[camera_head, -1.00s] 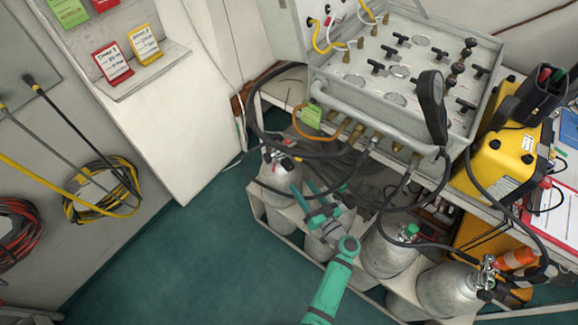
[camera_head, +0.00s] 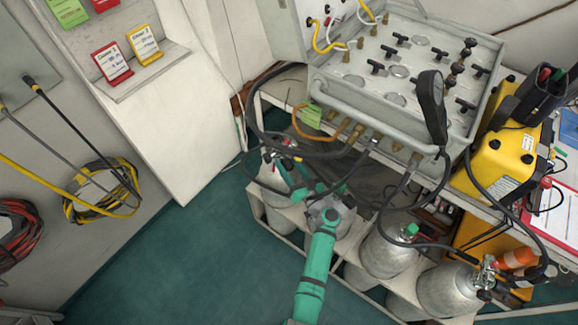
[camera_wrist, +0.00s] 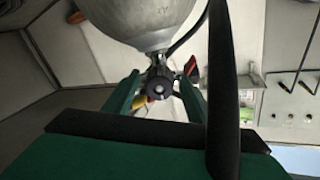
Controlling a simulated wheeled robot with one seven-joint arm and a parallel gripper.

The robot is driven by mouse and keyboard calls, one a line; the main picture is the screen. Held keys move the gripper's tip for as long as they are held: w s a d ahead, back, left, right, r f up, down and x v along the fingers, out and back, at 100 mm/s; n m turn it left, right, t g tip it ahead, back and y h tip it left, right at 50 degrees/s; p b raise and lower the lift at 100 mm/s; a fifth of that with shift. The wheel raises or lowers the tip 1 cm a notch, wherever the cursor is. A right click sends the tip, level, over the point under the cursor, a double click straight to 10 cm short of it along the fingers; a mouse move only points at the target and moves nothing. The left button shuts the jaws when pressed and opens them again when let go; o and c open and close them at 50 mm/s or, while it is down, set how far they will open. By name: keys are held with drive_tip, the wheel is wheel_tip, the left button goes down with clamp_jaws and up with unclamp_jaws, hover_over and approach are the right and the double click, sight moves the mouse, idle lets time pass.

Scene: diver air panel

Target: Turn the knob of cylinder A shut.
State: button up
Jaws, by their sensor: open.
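The leftmost silver cylinder (camera_head: 268,179) stands in the lower rack of the bench, with a dark valve and red parts at its top. I cannot read a letter on it in the head view. My green gripper (camera_head: 287,177) is right beside that valve, its fingers partly covering the cylinder. In the wrist view, a silver cylinder (camera_wrist: 140,18) hangs in from the top with a round black knob (camera_wrist: 159,89) below it. My open gripper (camera_wrist: 160,100) has one finger on each side of the knob, with gaps visible. Contact is not visible.
More silver cylinders (camera_head: 388,252) stand to the right in the rack. A black hose (camera_wrist: 221,80) crosses the wrist view close to the right finger. The air panel (camera_head: 400,70) and its hoses overhang the rack. The green floor (camera_head: 170,265) at left is clear.

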drive_tip(key=c, duration=1)
drive_tip(key=shift+c, duration=0.2)
drive_tip(key=shift+m, duration=0.5)
drive_tip(key=m, duration=0.2)
drive_tip(key=shift+m, duration=0.4)
drive_tip(key=m, duration=0.4)
drive_tip(key=shift+d+m, duration=0.1)
drive_tip(key=shift+m, duration=0.2)
drive_tip(key=m, duration=0.4)
drive_tip(key=shift+f, duration=0.1)
drive_tip(key=shift+m+g, duration=0.3)
drive_tip(key=shift+m, duration=1.9)
